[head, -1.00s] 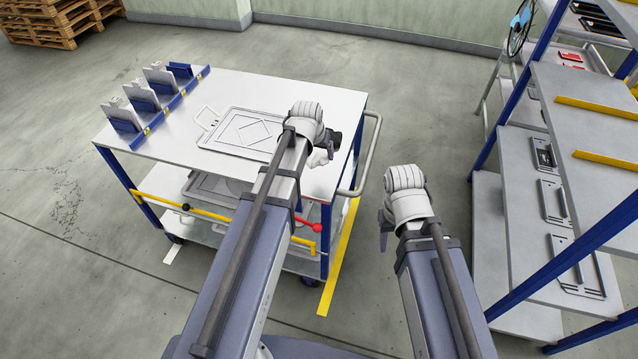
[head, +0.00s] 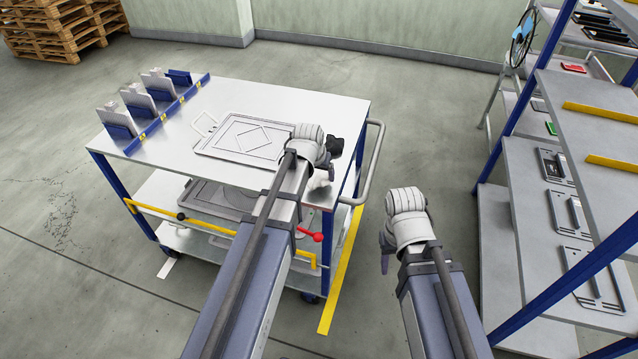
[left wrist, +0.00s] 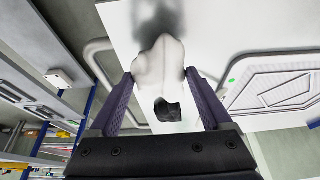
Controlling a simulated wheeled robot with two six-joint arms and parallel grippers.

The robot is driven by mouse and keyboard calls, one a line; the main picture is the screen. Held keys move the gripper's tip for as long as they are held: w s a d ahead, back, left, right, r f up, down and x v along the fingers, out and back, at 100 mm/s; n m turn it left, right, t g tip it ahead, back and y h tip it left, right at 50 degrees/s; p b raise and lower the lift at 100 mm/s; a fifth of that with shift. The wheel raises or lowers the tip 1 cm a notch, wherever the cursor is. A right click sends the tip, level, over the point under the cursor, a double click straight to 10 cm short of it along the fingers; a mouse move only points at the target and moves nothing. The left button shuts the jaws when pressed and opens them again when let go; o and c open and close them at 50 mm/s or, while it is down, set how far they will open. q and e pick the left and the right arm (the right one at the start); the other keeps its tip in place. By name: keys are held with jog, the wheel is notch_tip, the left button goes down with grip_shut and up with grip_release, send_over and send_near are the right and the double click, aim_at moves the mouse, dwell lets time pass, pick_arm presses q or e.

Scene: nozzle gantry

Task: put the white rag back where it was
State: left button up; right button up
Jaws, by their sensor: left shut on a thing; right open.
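My left gripper (left wrist: 158,74) is shut on the white rag (left wrist: 160,62), which bunches up between its two fingers in the left wrist view. A small black thing (left wrist: 168,110) shows at the rag's lower edge there; I cannot tell what it is. In the head view the left wrist hides most of the rag; a pale bit (head: 321,179) shows beside it, over the right end of the cart top (head: 262,95). I cannot tell if the rag touches the top. My right gripper (head: 385,262) is open and empty, right of the cart.
A grey tray (head: 205,150) lies on the cart top, left of my left gripper. Blue holders with plates (head: 160,85) line the top's left edge. A push handle (head: 375,165) stands at its right. A shelf rack (head: 530,185) is far right, with clear floor between.

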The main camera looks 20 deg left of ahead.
aim_at(318, 177)
pick_arm(q)
jog(key=shift+f+b, duration=1.05)
jog(key=shift+f, duration=0.4)
jog(key=shift+f, duration=0.15)
jog(key=o, duration=1)
jog(key=p+v, duration=1.1)
jog(key=v, duration=0.1)
jog(key=s+d+m+g, duration=0.1)
jog(key=s+d+g, duration=0.1)
jog(key=s+d, duration=0.4)
jog(key=s+d+f+m+g+y, duration=0.1)
jog(key=s+d+m+g, duration=0.1)
jog(key=s+d, duration=0.5)
jog(key=s+g, duration=0.1)
jog(key=s, duration=0.4)
jog(key=shift+s+d+y, duration=0.25)
jog(key=shift+s+y, duration=0.05)
